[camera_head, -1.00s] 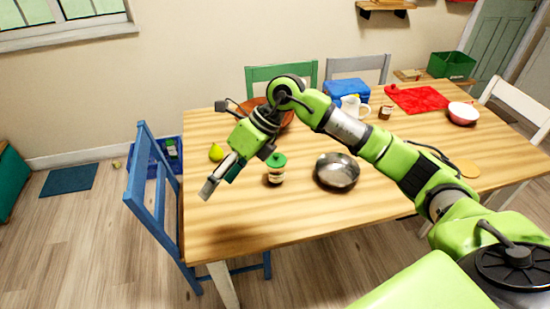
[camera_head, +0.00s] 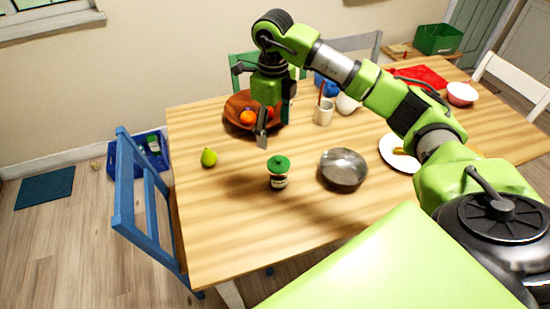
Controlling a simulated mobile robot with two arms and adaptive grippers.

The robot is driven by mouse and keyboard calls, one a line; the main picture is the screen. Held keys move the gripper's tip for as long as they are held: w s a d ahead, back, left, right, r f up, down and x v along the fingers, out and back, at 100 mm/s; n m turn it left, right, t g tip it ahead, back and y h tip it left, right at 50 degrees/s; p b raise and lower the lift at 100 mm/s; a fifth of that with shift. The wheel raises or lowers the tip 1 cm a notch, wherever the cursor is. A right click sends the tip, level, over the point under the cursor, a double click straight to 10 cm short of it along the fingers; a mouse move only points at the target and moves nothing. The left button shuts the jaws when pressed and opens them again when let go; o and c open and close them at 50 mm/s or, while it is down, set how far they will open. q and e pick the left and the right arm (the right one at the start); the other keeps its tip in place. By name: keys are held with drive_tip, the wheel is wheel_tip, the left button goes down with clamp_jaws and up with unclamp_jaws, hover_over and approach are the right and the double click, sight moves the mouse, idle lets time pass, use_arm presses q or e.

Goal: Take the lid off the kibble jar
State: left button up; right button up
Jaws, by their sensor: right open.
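The kibble jar (camera_head: 279,181) stands upright on the wooden table, with a dark body and a pale label. Its green lid (camera_head: 278,163) sits on top. My right gripper (camera_head: 264,138) points down above the table, behind and slightly left of the jar. It is open and apart from the lid, in front of the brown fruit bowl. My left gripper is not in view.
A metal bowl (camera_head: 343,168) stands just right of the jar, and a green pear (camera_head: 209,157) lies to its left. The brown bowl (camera_head: 237,105) holds orange fruit. A white cup (camera_head: 324,112) and a white plate (camera_head: 394,160) are further right. The table's front left is clear.

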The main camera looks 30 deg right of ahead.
drive_tip(key=p, duration=0.1)
hover_over(277, 158)
drive_tip(key=f, duration=0.5)
drive_tip(key=shift+w+a+f, duration=0.15)
drive_tip(key=shift+a+f, duration=0.15)
drive_tip(key=shift+f, duration=0.05)
drive_tip(key=shift+w+f, duration=0.1)
drive_tip(key=shift+f, duration=0.1)
drive_tip(key=shift+s+d+f+p, duration=0.2)
drive_tip(key=shift+s+f+p, duration=0.1)
drive_tip(key=shift+f+p, duration=0.4)
wheel_tip(277, 158, down, 3)
drive_tip(key=shift+d+r+p, duration=0.15)
drive_tip(key=shift+p, duration=0.25)
drive_tip(key=shift+f, duration=0.55)
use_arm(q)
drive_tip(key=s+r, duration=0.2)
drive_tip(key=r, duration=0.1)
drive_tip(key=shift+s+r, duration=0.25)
use_arm(e)
drive_tip(key=c, duration=0.9)
